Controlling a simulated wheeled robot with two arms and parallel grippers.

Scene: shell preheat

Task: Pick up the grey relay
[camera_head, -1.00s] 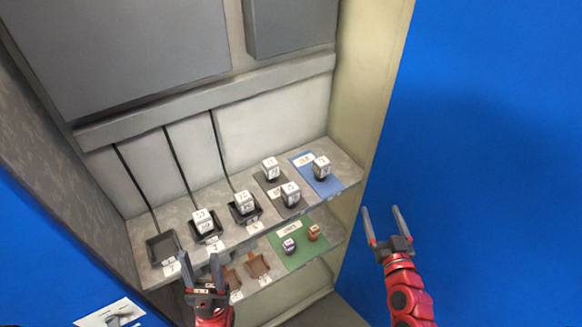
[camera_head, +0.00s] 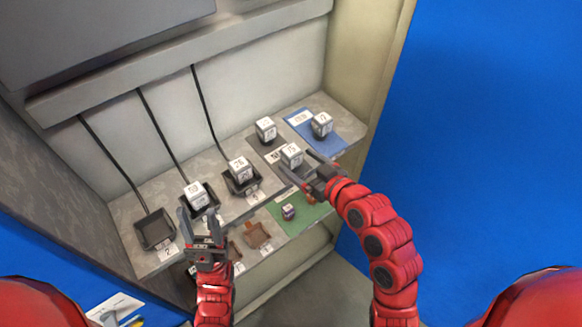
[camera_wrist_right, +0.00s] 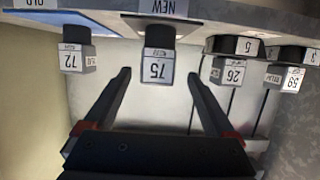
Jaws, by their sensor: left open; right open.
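Several grey relays with white number labels stand on the upper shelf. The relay marked 75 (camera_head: 291,156) stands on the dark mat (camera_head: 256,146), at its front; it also shows in the right wrist view (camera_wrist_right: 157,70), upside down and centred between my fingers. My right gripper (camera_head: 296,165) is open just in front of it, apparently not gripping. The relay marked 72 (camera_head: 321,124) is on the blue mat (camera_head: 336,142). Two more, marked 26 (camera_head: 238,168) and 59 (camera_head: 197,195), sit in black sockets. My left gripper (camera_head: 198,215) is open and empty.
An empty black socket (camera_head: 155,230) is at the left of the upper shelf. The lower shelf holds a green mat (camera_head: 305,215) with a small purple relay (camera_head: 288,212) and brown sockets (camera_head: 257,235). The cabinet's side wall (camera_head: 372,75) stands at the right.

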